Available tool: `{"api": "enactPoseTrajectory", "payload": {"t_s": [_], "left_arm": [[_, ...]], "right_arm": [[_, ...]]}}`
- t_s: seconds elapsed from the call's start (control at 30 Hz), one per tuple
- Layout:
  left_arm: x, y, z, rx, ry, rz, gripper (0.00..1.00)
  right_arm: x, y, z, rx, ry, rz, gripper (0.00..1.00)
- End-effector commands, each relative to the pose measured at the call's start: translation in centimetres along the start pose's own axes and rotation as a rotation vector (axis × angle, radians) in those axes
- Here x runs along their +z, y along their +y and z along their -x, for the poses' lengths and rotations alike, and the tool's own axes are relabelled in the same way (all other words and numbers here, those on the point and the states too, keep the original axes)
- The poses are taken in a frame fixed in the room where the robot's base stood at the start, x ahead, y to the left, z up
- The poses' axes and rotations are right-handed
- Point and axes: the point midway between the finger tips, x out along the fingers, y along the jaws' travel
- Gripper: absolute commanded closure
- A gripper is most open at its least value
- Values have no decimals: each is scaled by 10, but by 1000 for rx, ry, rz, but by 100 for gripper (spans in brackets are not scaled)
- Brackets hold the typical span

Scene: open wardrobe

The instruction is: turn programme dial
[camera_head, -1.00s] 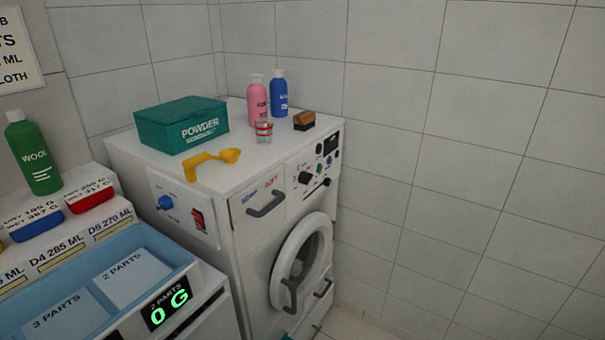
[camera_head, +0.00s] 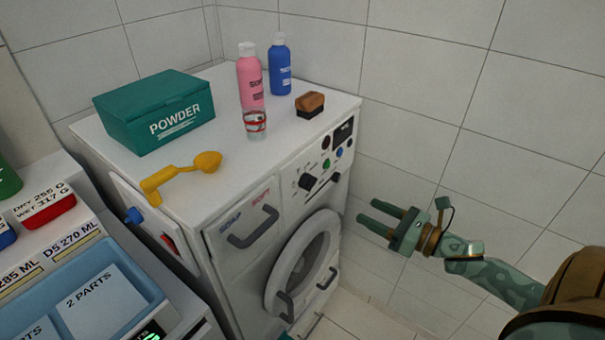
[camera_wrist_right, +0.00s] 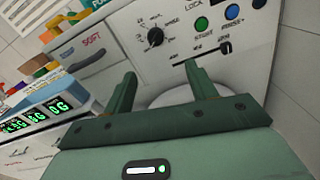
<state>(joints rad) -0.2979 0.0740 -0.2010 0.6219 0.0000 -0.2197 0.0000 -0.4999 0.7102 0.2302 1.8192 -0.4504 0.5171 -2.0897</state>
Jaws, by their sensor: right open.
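The programme dial (camera_head: 306,181) is a black knob on the white front panel of the washing machine (camera_head: 225,212). In the right wrist view the dial (camera_wrist_right: 155,37) stands above and between my fingers, with printed marks around it. My right gripper (camera_head: 366,212) is open and empty, to the right of the machine's front and apart from the dial. Its two green fingers also show in the right wrist view (camera_wrist_right: 163,88), pointing towards the panel below the dial. My left gripper is in neither view.
Green and blue buttons (camera_head: 340,152) and a dark display (camera_head: 343,132) sit right of the dial. The drawer handle (camera_head: 254,229) and round door (camera_head: 303,265) jut out below. A powder box (camera_head: 157,110), yellow scoop (camera_head: 180,176), bottles and brush (camera_head: 310,104) stand on top.

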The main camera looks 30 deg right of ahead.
Motion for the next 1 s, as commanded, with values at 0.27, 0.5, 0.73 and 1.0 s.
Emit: {"api": "enactPoseTrajectory", "payload": {"t_s": [0.27,0.5,0.73,1.0], "left_arm": [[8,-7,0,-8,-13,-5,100],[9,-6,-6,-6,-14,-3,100],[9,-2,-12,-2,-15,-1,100],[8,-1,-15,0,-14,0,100]], "right_arm": [[1,3,-8,18,-11,178,43],[2,3,-59,19,-12,177,43],[1,4,-116,15,-11,175,43],[1,4,-156,14,-10,172,43]]}}
